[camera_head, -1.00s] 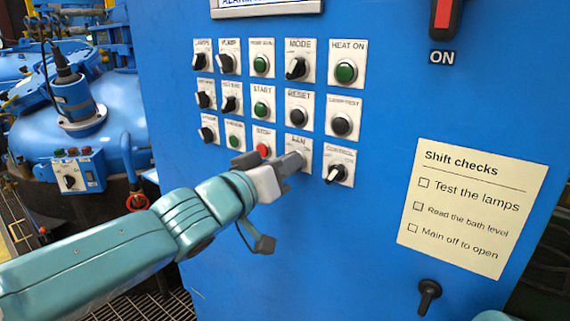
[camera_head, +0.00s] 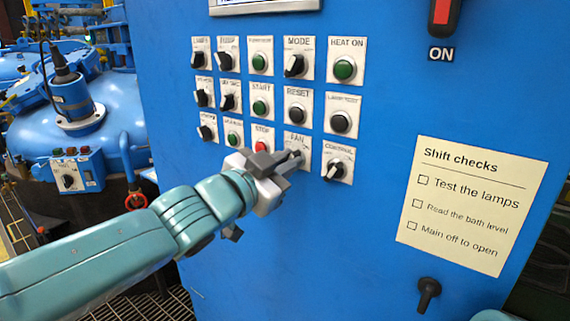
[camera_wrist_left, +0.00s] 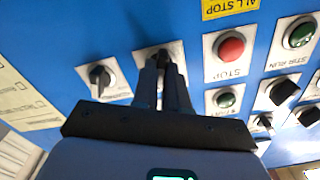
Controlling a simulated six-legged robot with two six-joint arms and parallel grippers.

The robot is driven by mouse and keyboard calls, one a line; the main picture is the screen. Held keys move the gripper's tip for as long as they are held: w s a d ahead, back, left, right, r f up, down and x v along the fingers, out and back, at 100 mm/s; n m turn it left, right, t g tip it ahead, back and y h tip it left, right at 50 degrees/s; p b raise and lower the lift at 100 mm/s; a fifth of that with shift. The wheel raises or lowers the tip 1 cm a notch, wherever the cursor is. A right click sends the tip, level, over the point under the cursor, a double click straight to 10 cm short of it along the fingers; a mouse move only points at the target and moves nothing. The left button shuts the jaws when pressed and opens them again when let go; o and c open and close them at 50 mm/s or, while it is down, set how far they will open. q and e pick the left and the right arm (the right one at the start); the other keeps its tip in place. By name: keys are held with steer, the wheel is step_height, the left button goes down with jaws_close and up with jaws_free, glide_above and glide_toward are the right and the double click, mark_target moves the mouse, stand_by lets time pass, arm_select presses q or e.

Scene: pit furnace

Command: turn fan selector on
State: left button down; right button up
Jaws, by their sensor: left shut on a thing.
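The fan selector (camera_head: 298,143) is a dark knob on a white plate labelled FAN, in the bottom row of the blue control panel. My left gripper (camera_head: 292,158) reaches it from the lower left and is shut on its knob. The fingers hide most of the knob, so its pointing direction cannot be read. In the left wrist view, the panel appears upside down, and the two fingers (camera_wrist_left: 163,72) close around the knob on the fan plate (camera_wrist_left: 146,56). My right gripper is not in view.
The CONTROL selector (camera_head: 338,167) is close to the right of the fan selector, and the red STOP button (camera_head: 261,146) is close to the left. More buttons and knobs fill the rows above. A Shift checks note (camera_head: 470,205) and a black handle (camera_head: 428,293) are further right.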

arm_select(q)
steer(key=shift+m, duration=0.6)
steer(key=c, duration=1.2)
jaws_free()
steer(key=shift+o, duration=0.2)
steer(key=p+v, duration=0.2)
steer(key=v, duration=1.4)
steer(key=shift+s+a, duration=0.1)
steer(key=shift+a, duration=0.1)
